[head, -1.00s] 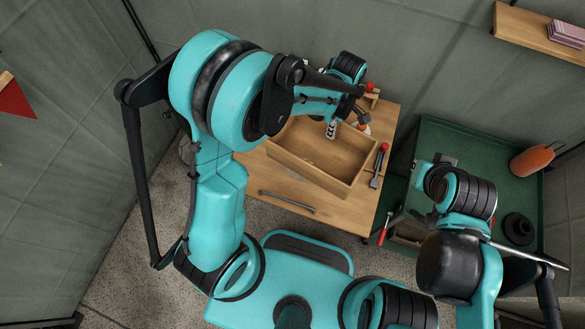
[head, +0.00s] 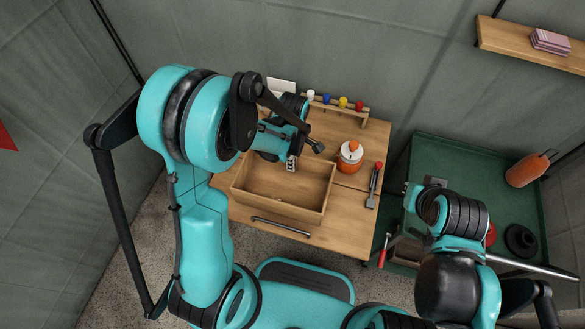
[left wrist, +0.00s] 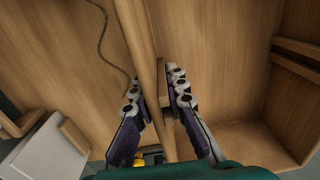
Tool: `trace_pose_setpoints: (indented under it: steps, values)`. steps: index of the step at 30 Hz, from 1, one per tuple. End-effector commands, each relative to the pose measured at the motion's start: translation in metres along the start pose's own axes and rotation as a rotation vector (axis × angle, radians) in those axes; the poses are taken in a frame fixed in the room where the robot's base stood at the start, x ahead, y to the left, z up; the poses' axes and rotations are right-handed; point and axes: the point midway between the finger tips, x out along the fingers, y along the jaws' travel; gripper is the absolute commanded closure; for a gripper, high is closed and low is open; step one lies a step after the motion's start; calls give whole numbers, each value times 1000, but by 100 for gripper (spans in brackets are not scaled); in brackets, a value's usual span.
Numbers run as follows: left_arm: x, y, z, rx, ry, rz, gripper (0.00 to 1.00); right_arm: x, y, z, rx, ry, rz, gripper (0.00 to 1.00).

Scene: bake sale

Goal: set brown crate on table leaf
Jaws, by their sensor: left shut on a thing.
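The brown crate (head: 278,201) is an open, empty wooden box over the front part of the wooden table (head: 347,215), which has a dark bar handle (head: 281,227). I cannot tell whether the crate's bottom touches the wood. My left gripper (head: 291,163) is at the crate's back wall. In the left wrist view, the fingers of my left gripper (left wrist: 158,102) are shut on this wall, one on each side; the crate's inside (left wrist: 235,90) shows to the right. My right arm is folded at the right; its fingers cannot be made out.
An orange jar with a white lid (head: 350,158) and a red-handled tool (head: 375,184) stand and lie right of the crate. A rack with coloured knobs (head: 340,108) is at the back. A green cart (head: 440,150) is at the right. Bare wood shows at the table's right front.

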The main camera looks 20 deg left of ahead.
Motion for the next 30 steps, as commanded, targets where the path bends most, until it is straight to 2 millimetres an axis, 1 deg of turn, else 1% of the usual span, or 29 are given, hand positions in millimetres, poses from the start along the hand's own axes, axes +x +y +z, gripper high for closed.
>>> trace_pose_setpoints:
  steps: [6,7,9,15,19,20,21,22,30]
  values:
    - [34,1,0,0,0,0,100,14,0,10,0,0,0,100]
    - [36,1,0,0,0,0,100,15,0,11,0,0,0,100]
    - [39,1,0,0,0,0,100,16,0,11,0,0,0,100]
    - [37,1,0,1,0,0,100,14,0,10,0,0,0,100]
    - [41,1,0,1,0,0,100,18,0,12,0,0,0,100]
    - [41,1,0,1,0,0,84,18,0,13,0,0,0,100]
    - [40,1,0,0,0,0,74,17,0,12,0,0,0,100]
    - [40,1,0,1,0,0,66,17,0,12,0,0,0,100]
    - [40,1,0,0,0,0,66,17,0,12,0,0,0,100]
